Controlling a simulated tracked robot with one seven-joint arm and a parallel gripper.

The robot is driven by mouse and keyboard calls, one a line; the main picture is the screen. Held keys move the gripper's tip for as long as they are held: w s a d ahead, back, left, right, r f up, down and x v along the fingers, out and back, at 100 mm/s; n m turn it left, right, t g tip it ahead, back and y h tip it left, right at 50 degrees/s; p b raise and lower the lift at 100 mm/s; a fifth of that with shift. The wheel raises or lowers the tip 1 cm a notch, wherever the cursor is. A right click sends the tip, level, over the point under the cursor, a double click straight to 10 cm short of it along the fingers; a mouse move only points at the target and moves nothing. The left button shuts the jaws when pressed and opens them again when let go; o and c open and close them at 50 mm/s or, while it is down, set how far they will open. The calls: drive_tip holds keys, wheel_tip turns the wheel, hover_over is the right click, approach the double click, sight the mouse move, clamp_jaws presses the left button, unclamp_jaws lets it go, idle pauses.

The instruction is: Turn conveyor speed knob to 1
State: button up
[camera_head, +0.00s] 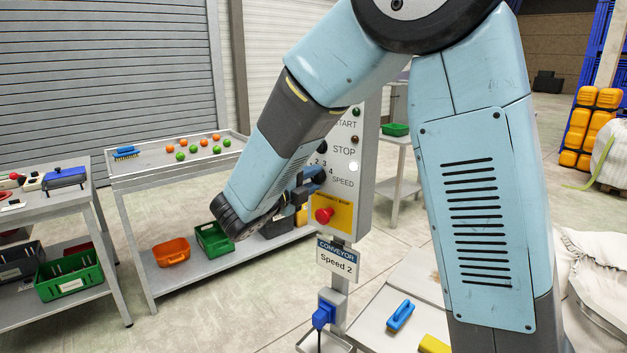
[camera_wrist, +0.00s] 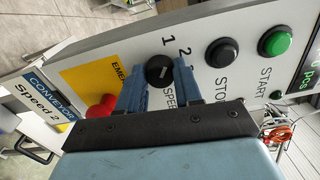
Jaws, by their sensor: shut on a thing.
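The conveyor speed knob (camera_wrist: 158,69) is a round black dial on the grey control panel (camera_head: 352,205), seen in the wrist view with the digits 1 and 2 printed beside it. My gripper (camera_wrist: 160,76) has its blue fingers on either side of the knob and is shut on it. In the head view, my gripper (camera_head: 311,181) reaches the panel near the SPEED label, and my arm and fingers hide much of the dial. The sign (camera_head: 337,261) below reads "CONVEYOR Speed 2".
A red emergency button (camera_wrist: 101,108) on a yellow plate sits close to one finger. The black STOP button (camera_wrist: 222,52) and green START button (camera_wrist: 275,41) lie on the other side. A blue plug (camera_head: 323,316) hangs below the sign.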

drive_tip(key=shift+a+f+n, duration=0.15)
drive_tip(key=shift+a+n, duration=0.05)
drive_tip(key=shift+n, duration=0.4)
drive_tip(key=o, duration=1)
drive_tip(key=shift+o, duration=0.2)
drive_tip(key=v, duration=1.3)
drive_tip(key=shift+s+a, duration=0.25)
drive_tip(key=shift+s, duration=0.05)
